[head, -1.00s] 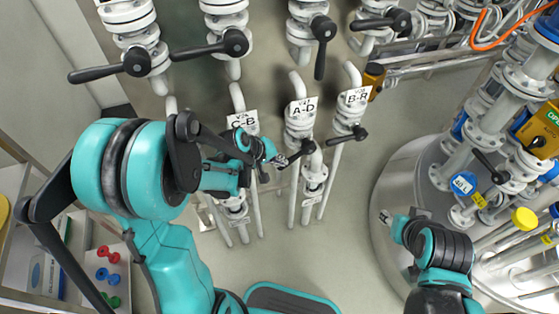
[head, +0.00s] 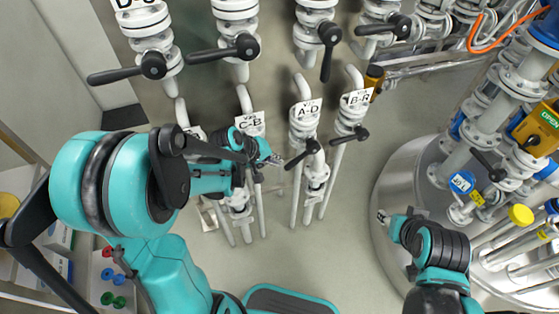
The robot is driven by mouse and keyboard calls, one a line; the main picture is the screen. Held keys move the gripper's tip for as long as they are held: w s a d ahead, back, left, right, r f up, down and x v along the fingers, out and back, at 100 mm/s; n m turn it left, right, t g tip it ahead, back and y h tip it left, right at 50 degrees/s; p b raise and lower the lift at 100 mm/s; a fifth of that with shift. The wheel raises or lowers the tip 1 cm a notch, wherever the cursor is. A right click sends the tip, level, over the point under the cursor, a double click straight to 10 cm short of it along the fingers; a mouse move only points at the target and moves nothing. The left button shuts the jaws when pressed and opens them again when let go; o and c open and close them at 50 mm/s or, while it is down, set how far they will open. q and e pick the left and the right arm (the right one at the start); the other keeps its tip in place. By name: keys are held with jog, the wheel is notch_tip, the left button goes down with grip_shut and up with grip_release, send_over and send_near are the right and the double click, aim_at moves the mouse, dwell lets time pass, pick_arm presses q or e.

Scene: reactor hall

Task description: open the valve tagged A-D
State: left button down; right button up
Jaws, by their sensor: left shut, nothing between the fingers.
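The tag A-D (head: 308,109) is a white plate on a white vertical pipe valve in the middle of the head view. Its black lever handle (head: 302,154) runs from a round hub down to the left, slanting across the pipe. My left gripper (head: 279,160) is shut and empty, with its tips just left of the lever's lower left end; a small gap shows between them. My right gripper (head: 382,215) is at the lower right, away from the valve; its fingers are too small to tell their opening.
The valve tagged C-B (head: 250,123) stands left, partly behind my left arm. The valve tagged B-R (head: 358,98) stands close on the right. More black-levered valves (head: 322,40) line the back. A large round metal base (head: 400,180) with pipework fills the right.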

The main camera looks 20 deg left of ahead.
pick_arm(q)
jog(key=p+v, duration=0.2)
jog(key=v, duration=0.5)
jog(key=w+d+r+m+g+y+p, duration=0.2)
jog(key=w+r+y+p, duration=0.1)
jog(key=w, duration=0.1)
pick_arm(e)
notch_tip(320, 180, up, 5)
pick_arm(q)
jog(key=b, duration=0.5)
send_over(288, 166)
jog(key=f, duration=0.7)
jog(key=a+f, duration=0.1)
jog(key=f, duration=0.3)
jog(key=shift+s+f, duration=0.1)
jog(key=shift+d+f+b, duration=0.3)
jog(key=shift+d+f, duration=0.05)
jog(key=shift+d, duration=0.1)
pick_arm(e)
jog(key=shift+w+d+f, duration=0.1)
jog(key=shift+w+f, duration=0.05)
jog(key=shift+f, duration=1.15)
jog(key=shift+w+d+f, duration=0.1)
jog(key=shift+w+f, duration=0.05)
jog(key=shift+f, duration=1.1)
